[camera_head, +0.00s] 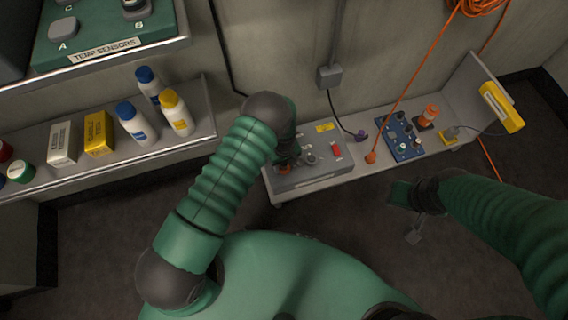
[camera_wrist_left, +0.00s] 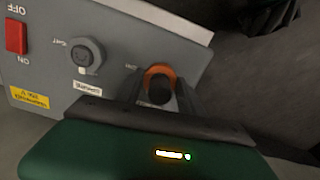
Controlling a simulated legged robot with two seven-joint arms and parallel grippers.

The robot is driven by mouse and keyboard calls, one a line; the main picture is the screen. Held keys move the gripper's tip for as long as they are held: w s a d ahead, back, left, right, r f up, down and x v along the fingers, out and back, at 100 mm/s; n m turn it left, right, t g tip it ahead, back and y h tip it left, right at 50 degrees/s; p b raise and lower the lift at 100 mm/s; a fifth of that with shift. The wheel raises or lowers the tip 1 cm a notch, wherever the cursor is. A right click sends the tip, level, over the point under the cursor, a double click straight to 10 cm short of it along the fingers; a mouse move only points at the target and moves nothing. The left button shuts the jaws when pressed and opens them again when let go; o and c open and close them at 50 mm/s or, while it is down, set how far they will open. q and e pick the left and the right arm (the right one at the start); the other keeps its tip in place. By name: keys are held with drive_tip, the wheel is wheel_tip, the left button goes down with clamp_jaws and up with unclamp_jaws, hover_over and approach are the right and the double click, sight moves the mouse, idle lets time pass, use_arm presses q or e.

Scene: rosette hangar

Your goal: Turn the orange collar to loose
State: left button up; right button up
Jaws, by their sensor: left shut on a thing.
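The orange collar (camera_wrist_left: 159,72) is a ring around a dark round stub on the grey panel box (camera_head: 310,172). In the head view the collar (camera_head: 284,169) shows only in part, at the left end of the box beneath my left gripper (camera_head: 287,160). In the left wrist view the fingers of my left gripper (camera_wrist_left: 160,92) sit on either side of the collar, shut on it. The nearer part of the collar is hidden by the stub and fingers. My right gripper (camera_head: 404,196) hangs in front of the bench, away from the box; its jaw opening is unclear.
The box also carries a grey round fitting (camera_wrist_left: 87,53) and a red switch (camera_wrist_left: 16,36). A blue panel (camera_head: 400,137) and an orange cable (camera_head: 397,90) are to its right. Bottles and cartons stand on the left shelf (camera_head: 190,145).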

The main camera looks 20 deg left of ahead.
use_arm(q)
drive_tip(key=shift+n, duration=0.4)
drive_tip(key=o, duration=1.4)
wheel_tip(320, 180, up, 17)
drive_tip(key=p, duration=0.7)
drive_tip(key=shift+f+p, duration=0.15)
drive_tip(key=shift+p, duration=0.25)
